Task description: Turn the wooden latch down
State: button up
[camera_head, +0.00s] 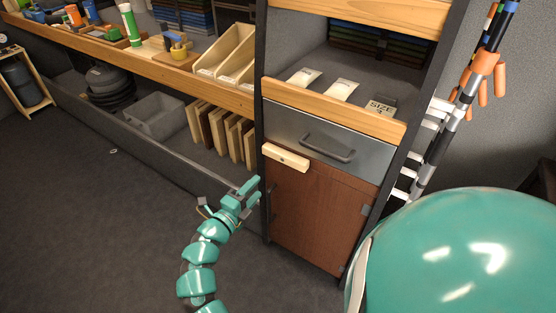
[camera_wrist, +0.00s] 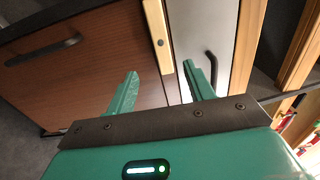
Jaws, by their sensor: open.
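The wooden latch (camera_head: 286,157) is a pale block lying nearly level across the seam between the grey drawer and the brown cabinet door (camera_head: 315,215). In the wrist view the latch (camera_wrist: 158,35) runs up the picture, with a dark screw on its face. My gripper (camera_head: 255,190) is open and empty, in front of the cabinet, below and left of the latch in the head view. In the wrist view the latch's near end shows between the two fingertips (camera_wrist: 160,70). I see no contact; the exact gap is hard to tell.
The drawer's dark bar handle (camera_head: 327,148) sticks out right of the latch. The door has a dark handle, clear in the wrist view (camera_wrist: 42,50). Upright boards (camera_head: 222,130) stand on the lower shelf to the left. The floor (camera_head: 90,220) left of my arm is clear.

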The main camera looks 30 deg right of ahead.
aim_at(282, 160)
jog(key=b+x, duration=0.1)
jog(key=x, duration=1.4)
jog(key=shift+s, duration=0.15)
grip_shut()
